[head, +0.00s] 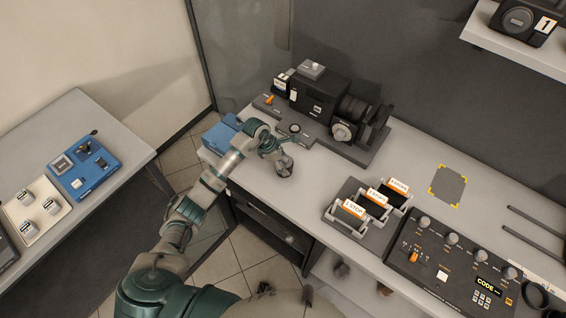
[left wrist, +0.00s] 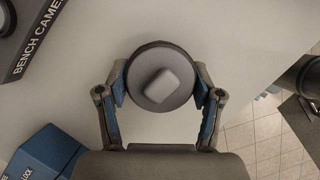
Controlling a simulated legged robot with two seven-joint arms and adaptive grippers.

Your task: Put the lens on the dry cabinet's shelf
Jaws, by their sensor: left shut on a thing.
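The lens (head: 285,169) is a dark round piece at the left end of the grey bench. In the left wrist view it is a dark disc (left wrist: 150,98) with a pale rounded block on top. My left gripper (head: 281,158) is shut on it, one finger on each side. I cannot tell whether the lens touches the bench top. A dark-fronted cabinet (head: 272,226) stands under the bench's left end; its shelf is not clear, and I cannot tell for certain that it is the dry cabinet. My right gripper is not in view.
A bench camera (head: 318,95) on a dark base stands behind my left gripper, with a blue box (head: 222,135) to the left. A filter rack (head: 366,213), a control panel (head: 455,265) and a marked grey pad (head: 447,186) lie to the right. A side table (head: 62,124) stands at left.

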